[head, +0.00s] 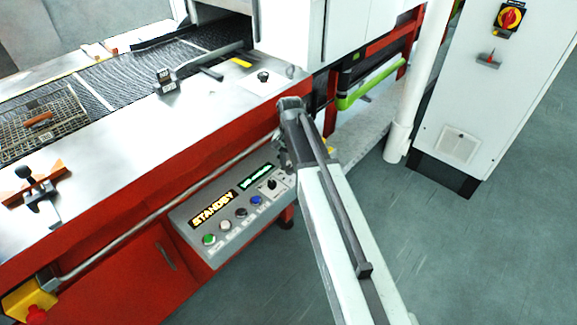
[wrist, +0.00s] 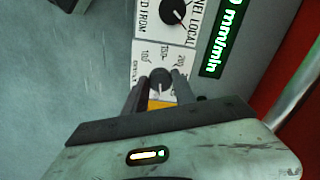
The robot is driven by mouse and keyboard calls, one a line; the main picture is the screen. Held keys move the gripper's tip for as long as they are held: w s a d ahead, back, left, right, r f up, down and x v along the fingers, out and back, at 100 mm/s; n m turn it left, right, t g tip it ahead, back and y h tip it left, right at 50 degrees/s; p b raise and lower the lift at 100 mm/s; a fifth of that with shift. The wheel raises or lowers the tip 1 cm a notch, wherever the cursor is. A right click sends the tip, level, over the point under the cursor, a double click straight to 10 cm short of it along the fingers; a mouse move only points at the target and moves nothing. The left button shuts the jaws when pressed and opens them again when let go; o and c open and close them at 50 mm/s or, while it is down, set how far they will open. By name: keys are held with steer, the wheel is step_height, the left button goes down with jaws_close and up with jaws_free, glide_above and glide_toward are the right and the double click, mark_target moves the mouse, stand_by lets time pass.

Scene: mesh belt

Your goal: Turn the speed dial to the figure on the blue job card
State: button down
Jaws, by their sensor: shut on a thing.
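The speed dial (wrist: 160,76) is a dark round knob on a white plate in the wrist view. Figures such as 100, 150 and 200 show around it, sideways in the picture. My gripper (wrist: 158,88) is shut on this knob, with one finger on each side. Its pointer is too unclear to read. In the head view my gripper (head: 285,160) is at the right end of the control panel (head: 222,238), and the arm hides the dial there. I see no blue job card in either view.
A second black selector knob (wrist: 173,12) sits beside the speed dial. A green display (wrist: 222,38) ending in mm/min is to its right. The panel also has an orange STANDBY display (head: 213,209) and several buttons.

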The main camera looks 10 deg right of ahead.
steer(key=m, duration=0.5)
steer(key=shift+m, duration=0.3)
steer(key=m, duration=0.5)
steer(key=shift+s+d, duration=0.1)
steer(key=shift+m, duration=0.4)
steer(key=c, duration=1)
jaws_free()
